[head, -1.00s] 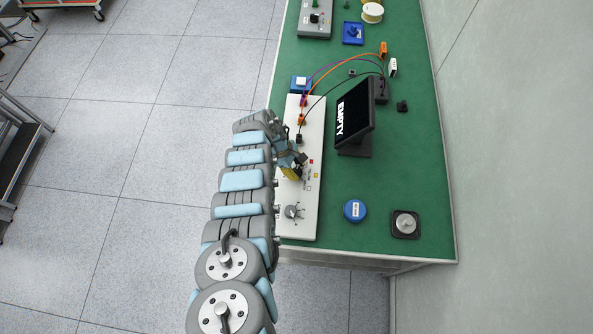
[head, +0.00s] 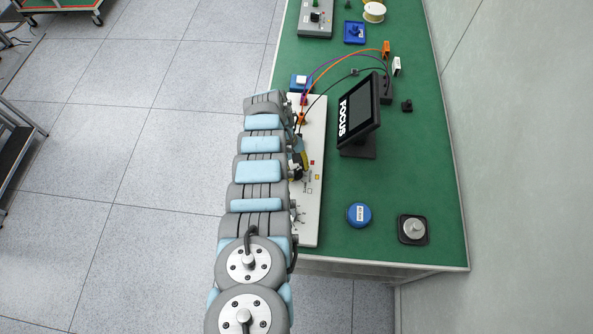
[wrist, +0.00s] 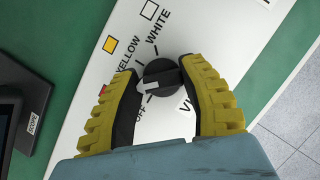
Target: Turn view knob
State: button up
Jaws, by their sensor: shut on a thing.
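The view knob (wrist: 160,80) is a round black knob with a white mark, on a white panel (wrist: 215,30). In the wrist view the white mark points left, toward the side with the red square, between the OFF and YELLOW labels. My gripper (wrist: 163,88) has its two yellow fingers shut on the knob, one on each side. The left finger hides part of the lettering, and the VIEW label is partly covered. In the head view my arm hides the knob and most of the gripper; a yellow finger shows beside the panel (head: 314,130).
A tilted black display (head: 358,115) reading FOCUS stands right of the panel. A grey knob (head: 297,215) is at the panel's near end. A blue round tin (head: 359,215) and a black-based metal piece (head: 413,229) lie on the green tabletop (head: 385,175). Cables run from the panel's far end.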

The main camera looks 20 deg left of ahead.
dwell(0.3)
jog(key=o, duration=1.2)
jog(key=v, duration=1.2)
